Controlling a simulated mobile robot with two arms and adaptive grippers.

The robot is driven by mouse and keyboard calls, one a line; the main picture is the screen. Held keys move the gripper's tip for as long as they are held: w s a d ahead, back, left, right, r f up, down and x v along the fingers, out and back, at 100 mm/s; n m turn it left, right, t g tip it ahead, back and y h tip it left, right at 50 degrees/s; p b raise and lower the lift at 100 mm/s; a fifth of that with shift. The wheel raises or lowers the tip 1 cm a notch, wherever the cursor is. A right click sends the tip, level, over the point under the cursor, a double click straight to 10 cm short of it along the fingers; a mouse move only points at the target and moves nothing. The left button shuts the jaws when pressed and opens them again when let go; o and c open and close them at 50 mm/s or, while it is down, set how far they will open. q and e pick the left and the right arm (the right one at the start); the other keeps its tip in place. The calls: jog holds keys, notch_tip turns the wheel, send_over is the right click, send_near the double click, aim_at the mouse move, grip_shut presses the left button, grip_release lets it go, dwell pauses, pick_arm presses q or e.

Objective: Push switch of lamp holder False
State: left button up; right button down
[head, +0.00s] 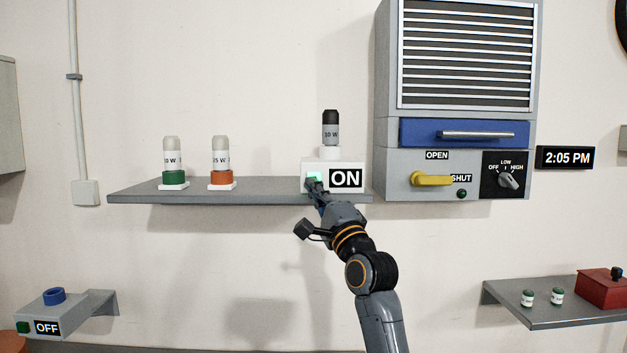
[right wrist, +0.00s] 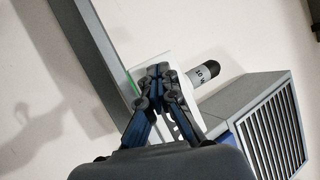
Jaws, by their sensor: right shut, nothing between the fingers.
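The lamp holder (head: 350,162) is a white box at the right end of the grey wall shelf. Its front label (head: 346,178) reads ON. A dark grey lamp marked 10 W (head: 330,128) stands upright in its socket. A lit green switch (head: 314,177) shows at the left of the label, partly covered by my right gripper (head: 314,184). The right gripper is shut and empty, its fingertips at the switch; I cannot tell whether they touch it. In the right wrist view the shut fingers (right wrist: 158,80) hide most of the holder's front (right wrist: 155,63). My left gripper is not in view.
Two lamps, green-based (head: 173,165) and orange-based (head: 221,165), stand on the shelf (head: 260,190) to the left. A grey cabinet (head: 385,60) with a yellow handle (head: 430,179) is close on the right. A box labelled OFF (head: 60,315) is at lower left.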

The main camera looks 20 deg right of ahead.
dwell(0.3)
jog(key=shift+s+a+p, duration=0.15)
jog(key=shift+s+p, duration=0.15)
jog(key=shift+s, duration=0.2)
jog(key=shift+s+a+p, duration=0.25)
jog(key=shift+s+p, duration=0.05)
jog(key=shift+s, duration=0.65)
jog(key=shift+s+a+p, duration=0.25)
jog(key=shift+s+a, duration=0.05)
jog(key=shift+s, duration=0.65)
jog(key=shift+s+a+p, duration=0.25)
jog(key=shift+s+p, duration=0.05)
jog(key=shift+s, duration=0.65)
